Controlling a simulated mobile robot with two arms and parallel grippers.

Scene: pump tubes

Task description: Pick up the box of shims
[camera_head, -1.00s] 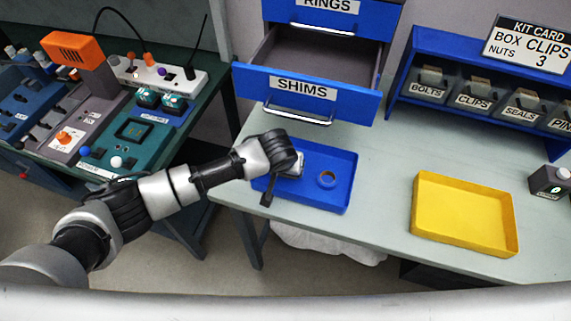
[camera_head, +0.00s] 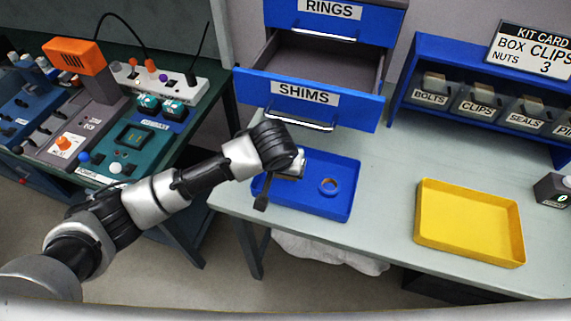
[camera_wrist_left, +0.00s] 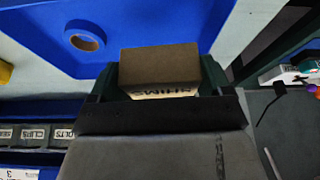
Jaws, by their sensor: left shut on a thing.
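The box of shims (camera_wrist_left: 158,68) is brown with a pale label reading SHIMS in the left wrist view. It sits between the fingers of my left gripper (camera_wrist_left: 155,90), which is shut on it. In the head view my left gripper (camera_head: 288,168) is over the left part of the blue tray (camera_head: 325,208), and the box is mostly hidden by the hand. I cannot tell how far the box is above the tray floor. My right gripper is not in view.
A yellow tray (camera_head: 470,225) is to the right, with bare table between. A blue rack (camera_head: 440,65) of labelled bins stands at the back right.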

